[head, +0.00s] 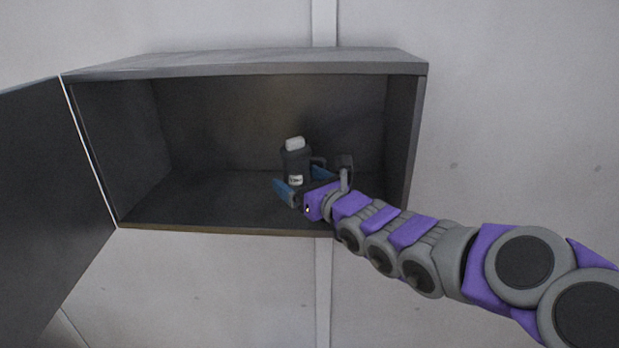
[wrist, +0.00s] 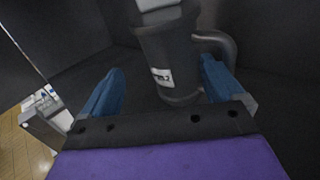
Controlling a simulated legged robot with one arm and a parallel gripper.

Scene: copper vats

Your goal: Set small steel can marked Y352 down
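The small can (head: 294,163) is dark grey with a pale top and a white label. It is upright inside the open wall cabinet, and its base appears to be on the cabinet floor. In the wrist view the can (wrist: 166,50) shows a side handle, and its label is only partly legible. My gripper (head: 298,178) reaches in over the cabinet's front edge. In the wrist view its blue fingers (wrist: 163,66) are spread to either side of the can. A clear gap shows at the left finger; the right finger is close to the handle, and contact there cannot be told.
The grey cabinet (head: 250,231) is open at the front, with its door (head: 45,200) swung out to the left. Its right side wall (head: 402,130) is close to my arm. The cabinet floor left of the can is bare.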

